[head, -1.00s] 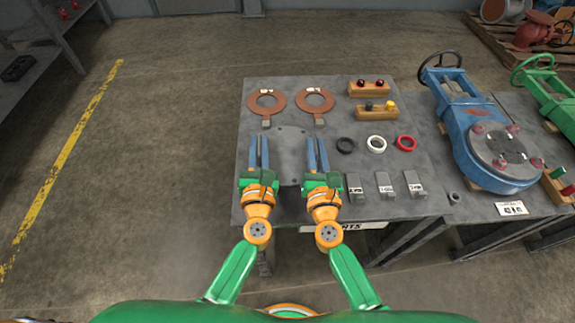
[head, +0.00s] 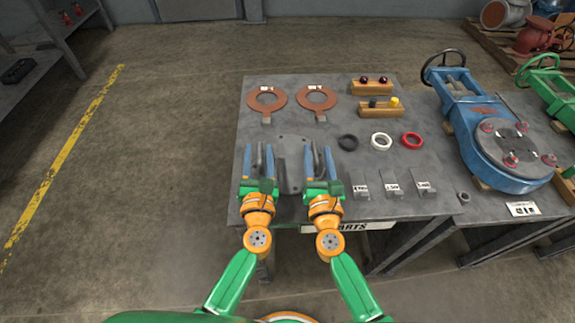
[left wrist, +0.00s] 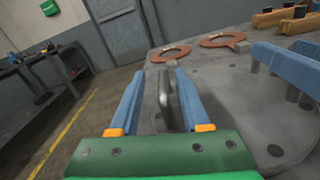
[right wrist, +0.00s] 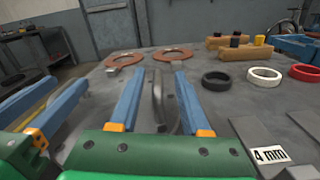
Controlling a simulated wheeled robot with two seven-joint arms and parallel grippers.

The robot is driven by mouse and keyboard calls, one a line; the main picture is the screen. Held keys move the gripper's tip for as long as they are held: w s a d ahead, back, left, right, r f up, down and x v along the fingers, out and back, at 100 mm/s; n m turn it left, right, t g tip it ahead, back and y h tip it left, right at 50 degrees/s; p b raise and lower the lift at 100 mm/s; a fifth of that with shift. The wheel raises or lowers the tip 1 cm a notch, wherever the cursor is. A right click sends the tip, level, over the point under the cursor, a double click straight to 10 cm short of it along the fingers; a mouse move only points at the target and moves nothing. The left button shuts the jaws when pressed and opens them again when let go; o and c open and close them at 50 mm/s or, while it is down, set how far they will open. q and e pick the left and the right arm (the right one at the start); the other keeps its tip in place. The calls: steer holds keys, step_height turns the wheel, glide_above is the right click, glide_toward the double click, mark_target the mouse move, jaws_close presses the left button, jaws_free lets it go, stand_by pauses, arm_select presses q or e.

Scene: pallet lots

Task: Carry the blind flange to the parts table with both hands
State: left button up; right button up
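The blind flange (head: 291,152) is a grey disc with holes. It lies on the parts table (head: 222,205), towards the left side, partly hidden by my grippers. My left gripper (head: 258,150) is open, with a grey upright handle between its fingers; this handle (left wrist: 165,95) shows in the left wrist view. My right gripper (head: 318,150) is open around the other handle (right wrist: 158,95), seen in the right wrist view. Gaps show between the fingers and the handles.
Two copper-coloured rings (head: 266,100) lie behind the flange. Black, white and red rings (head: 381,141) and several grey labelled blocks (head: 393,188) lie to the right. A blue valve (head: 480,130) stands on the right-hand bench. Open floor lies to the left.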

arm_select(q)
steer(key=shift+s+d, duration=0.1)
steer(key=shift+s, duration=0.1)
arm_select(e)
steer(key=shift+w, duration=0.1)
arm_select(q)
steer(key=s, duration=0.7)
steer(key=s+d, duration=0.1)
steer(key=s, duration=0.3)
steer(key=shift+s, duration=0.1)
arm_select(e)
steer(key=shift+a, duration=0.1)
arm_select(q)
steer(key=shift+s, duration=0.15)
arm_select(e)
steer(key=shift+s+f, duration=0.1)
steer(key=shift+s, duration=0.25)
steer(key=s, duration=0.7)
steer(key=s+d, duration=0.1)
steer(key=s, duration=0.3)
steer(key=shift+s, duration=0.25)
